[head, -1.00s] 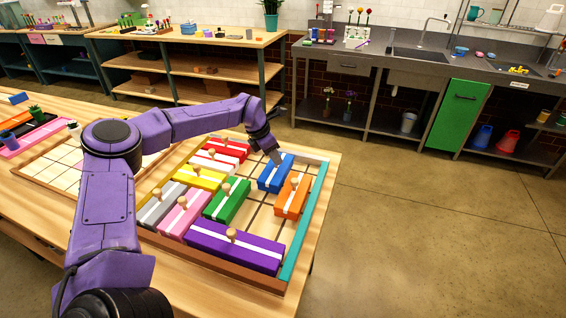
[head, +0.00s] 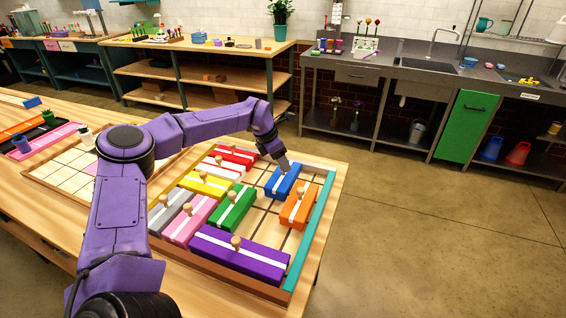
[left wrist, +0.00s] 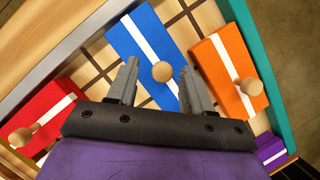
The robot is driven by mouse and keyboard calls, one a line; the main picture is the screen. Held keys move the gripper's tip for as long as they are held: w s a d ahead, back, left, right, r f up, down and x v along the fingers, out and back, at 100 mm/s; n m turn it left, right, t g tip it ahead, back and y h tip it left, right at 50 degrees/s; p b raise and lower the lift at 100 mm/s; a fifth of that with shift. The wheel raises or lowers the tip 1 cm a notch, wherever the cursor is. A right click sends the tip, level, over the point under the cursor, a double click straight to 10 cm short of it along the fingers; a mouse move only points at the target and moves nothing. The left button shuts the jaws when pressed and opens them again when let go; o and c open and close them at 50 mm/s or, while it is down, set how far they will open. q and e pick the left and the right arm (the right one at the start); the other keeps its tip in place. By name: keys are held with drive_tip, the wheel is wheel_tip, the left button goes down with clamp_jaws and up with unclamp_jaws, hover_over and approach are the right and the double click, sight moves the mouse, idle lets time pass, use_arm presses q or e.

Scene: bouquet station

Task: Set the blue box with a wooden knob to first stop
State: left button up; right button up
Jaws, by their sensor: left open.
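The blue box (head: 286,183) with a white stripe lies in the wooden tray at its far side, next to the orange box (head: 299,207). In the left wrist view the blue box (left wrist: 146,44) shows its round wooden knob (left wrist: 163,72) between the fingers. My left gripper (head: 283,165) is over the blue box in the head view. In the left wrist view my left gripper (left wrist: 158,75) is open, one finger on each side of the knob, with a gap to both. Whether the fingertips reach knob height is unclear. My right gripper is not in view.
The tray (head: 325,200) has a teal strip along its right side. Red (head: 235,157), white, yellow (head: 205,184), green (head: 232,208), grey, pink and purple (head: 238,254) boxes with knobs fill much of it. Bare gridded floor shows between the green and orange boxes.

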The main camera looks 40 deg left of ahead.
sight(272, 177)
use_arm(q)
drive_tip(key=b+v, duration=0.1)
drive_tip(key=v, duration=0.8)
drive_tip(key=shift+r+b, duration=0.25)
drive_tip(key=shift+b, duration=0.1)
